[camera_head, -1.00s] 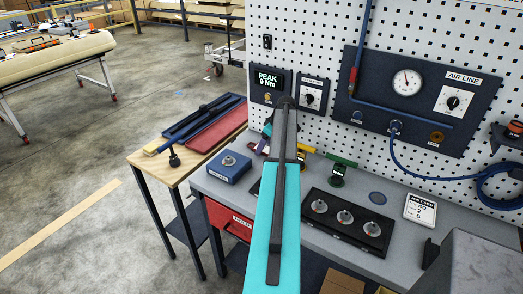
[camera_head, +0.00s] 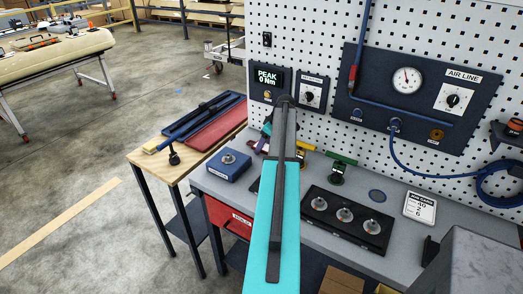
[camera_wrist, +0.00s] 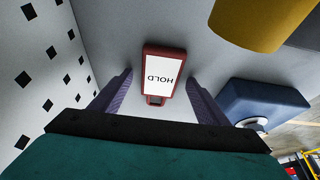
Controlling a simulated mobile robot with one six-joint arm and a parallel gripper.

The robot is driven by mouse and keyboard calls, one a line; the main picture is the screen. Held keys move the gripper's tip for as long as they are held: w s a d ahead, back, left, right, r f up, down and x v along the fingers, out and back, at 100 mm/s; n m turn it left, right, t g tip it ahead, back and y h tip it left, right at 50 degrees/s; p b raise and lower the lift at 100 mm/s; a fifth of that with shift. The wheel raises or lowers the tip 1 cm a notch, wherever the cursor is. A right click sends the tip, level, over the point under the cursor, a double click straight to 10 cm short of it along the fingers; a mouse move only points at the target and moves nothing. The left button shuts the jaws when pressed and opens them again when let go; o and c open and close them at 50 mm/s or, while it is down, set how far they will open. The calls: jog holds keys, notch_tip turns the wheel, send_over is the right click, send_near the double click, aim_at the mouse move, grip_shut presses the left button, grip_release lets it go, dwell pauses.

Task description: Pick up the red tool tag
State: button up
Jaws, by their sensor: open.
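The red tool tag (camera_wrist: 152,75) shows in the wrist view, with a white face reading HOLD upside down and a small dark slot at its near end. It lies on the grey bench top. My gripper (camera_wrist: 159,88) is open, with one purple-grey finger on each side of the tag's near end. The tag appears between the fingers, slightly left of centre; I cannot tell how far above or short of it the fingertips are. In the head view my arm hides most of that area.
A blue block with a round metal piece (camera_head: 229,165) stands on the bench; it also shows right of my gripper in the wrist view (camera_wrist: 262,103). A yellow object (camera_wrist: 258,22) looms close at upper right. The pegboard (camera_wrist: 40,70) rises at left. A black tray (camera_head: 347,219) holds metal knobs.

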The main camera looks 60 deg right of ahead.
aim_at(265, 147)
jog(key=c, duration=1.1)
jog(key=shift+r, duration=0.15)
jog(key=shift+c, duration=0.2)
notch_tip(265, 147, up, 10)
jog(key=b, duration=0.3)
